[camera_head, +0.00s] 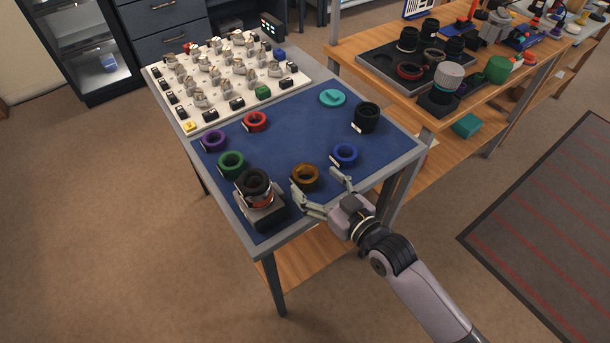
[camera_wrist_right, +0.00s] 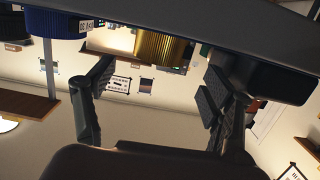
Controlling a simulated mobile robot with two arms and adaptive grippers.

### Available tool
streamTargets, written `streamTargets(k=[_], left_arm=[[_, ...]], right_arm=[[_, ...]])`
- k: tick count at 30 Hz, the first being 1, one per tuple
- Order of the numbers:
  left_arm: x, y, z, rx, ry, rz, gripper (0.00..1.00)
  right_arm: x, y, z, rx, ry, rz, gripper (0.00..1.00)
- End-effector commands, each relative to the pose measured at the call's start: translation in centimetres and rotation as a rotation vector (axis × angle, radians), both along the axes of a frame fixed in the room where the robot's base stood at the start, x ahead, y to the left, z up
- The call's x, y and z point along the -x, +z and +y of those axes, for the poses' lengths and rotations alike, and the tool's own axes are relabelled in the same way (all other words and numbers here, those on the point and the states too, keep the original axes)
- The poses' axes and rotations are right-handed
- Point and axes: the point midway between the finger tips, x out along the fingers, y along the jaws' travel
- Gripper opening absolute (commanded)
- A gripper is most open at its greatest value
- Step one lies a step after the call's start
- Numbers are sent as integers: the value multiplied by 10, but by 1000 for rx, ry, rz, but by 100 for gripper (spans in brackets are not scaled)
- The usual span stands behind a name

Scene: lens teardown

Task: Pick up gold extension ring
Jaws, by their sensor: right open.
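The gold extension ring (camera_head: 306,175) lies on the blue mat (camera_head: 285,140) near the front edge of the table. My right gripper (camera_head: 322,192) is open at the table's front edge, with its fingers spread to either side of the ring's near side. I cannot tell whether either finger touches it. In the right wrist view the gold ring (camera_wrist_right: 162,47) shows ahead, between the two open fingers of my right gripper (camera_wrist_right: 160,95), with nothing held. My left gripper is not in view.
A blue ring (camera_head: 344,155) stands close to the right finger. A black lens on a stand (camera_head: 255,190) is left of the gripper. Green (camera_head: 231,164), purple (camera_head: 214,141) and red (camera_head: 255,121) rings lie farther left. A black cylinder (camera_head: 367,117) and teal disc (camera_head: 332,98) are behind.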

Motion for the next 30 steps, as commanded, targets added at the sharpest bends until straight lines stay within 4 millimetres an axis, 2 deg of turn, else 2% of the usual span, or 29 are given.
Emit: streamTargets(k=[12,21,30], left_arm=[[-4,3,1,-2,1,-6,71],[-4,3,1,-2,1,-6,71],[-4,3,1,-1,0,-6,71]], right_arm=[[-40,-10,27,0,0,0,76],[-43,-12,30,1,0,1,75],[-42,-12,29,1,0,1,55]])
